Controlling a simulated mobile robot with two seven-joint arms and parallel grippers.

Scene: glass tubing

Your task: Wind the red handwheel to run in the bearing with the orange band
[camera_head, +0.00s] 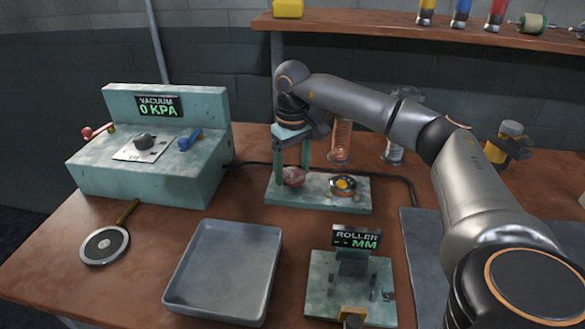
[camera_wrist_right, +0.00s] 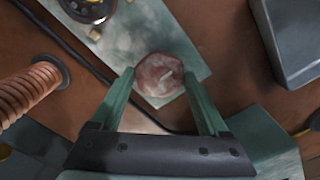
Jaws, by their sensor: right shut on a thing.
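The red handwheel (camera_head: 293,177) is a faded red, faceted knob at the left end of a pale green plate (camera_head: 318,203). In the right wrist view the handwheel (camera_wrist_right: 159,75) sits between the two green fingers. My right gripper (camera_head: 292,163) reaches down from above, its fingertips shut on the sides of the handwheel. A round part with a yellow-orange centre (camera_head: 343,185) sits on the same plate, right of the handwheel. It shows cut off at the top left of the right wrist view (camera_wrist_right: 88,8). I cannot make out a clear orange band. My left gripper is not in view.
A copper coil (camera_head: 341,141) stands behind the plate. A vacuum box (camera_head: 150,185) reading 0 KPA is at left. In front are a grey tray (camera_head: 222,265) and a roller gauge (camera_head: 353,238). A round tool (camera_head: 104,245) lies front left. A shelf (camera_head: 420,33) runs above.

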